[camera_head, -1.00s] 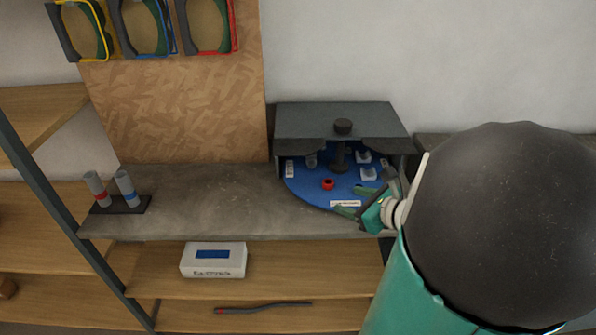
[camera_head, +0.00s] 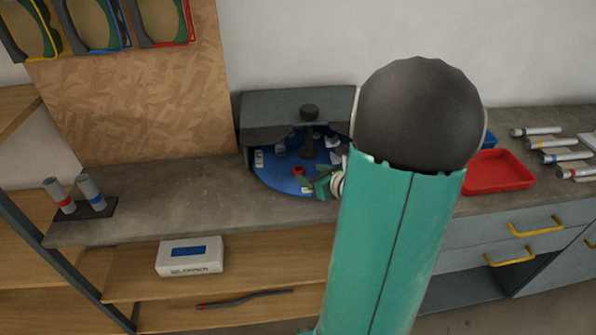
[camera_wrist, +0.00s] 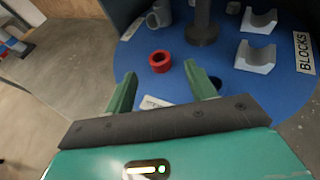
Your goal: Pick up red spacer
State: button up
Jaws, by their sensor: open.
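The red spacer (camera_wrist: 160,61) is a small red ring lying flat on the blue round plate (camera_wrist: 135,75). In the head view the red spacer (camera_head: 298,171) shows near the front of the plate (camera_head: 275,181), close to my gripper (camera_head: 312,184). In the wrist view my gripper (camera_wrist: 160,90) is open and empty. Its two green fingers point toward the spacer, which lies beyond the fingertips and between their lines. The fingers do not touch it.
On the plate are a dark post (camera_wrist: 203,25), grey cradle blocks (camera_wrist: 256,55) and a grey piece (camera_wrist: 159,14). A dark grey housing (camera_head: 290,105) covers the plate's back. A red tray (camera_head: 498,172) stands at the right.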

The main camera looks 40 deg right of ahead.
aim_at(300, 170)
jog(key=shift+x, duration=2.6)
jog(key=shift+a, duration=0.1)
jog(key=shift+c, duration=0.5)
jog(key=c, duration=1)
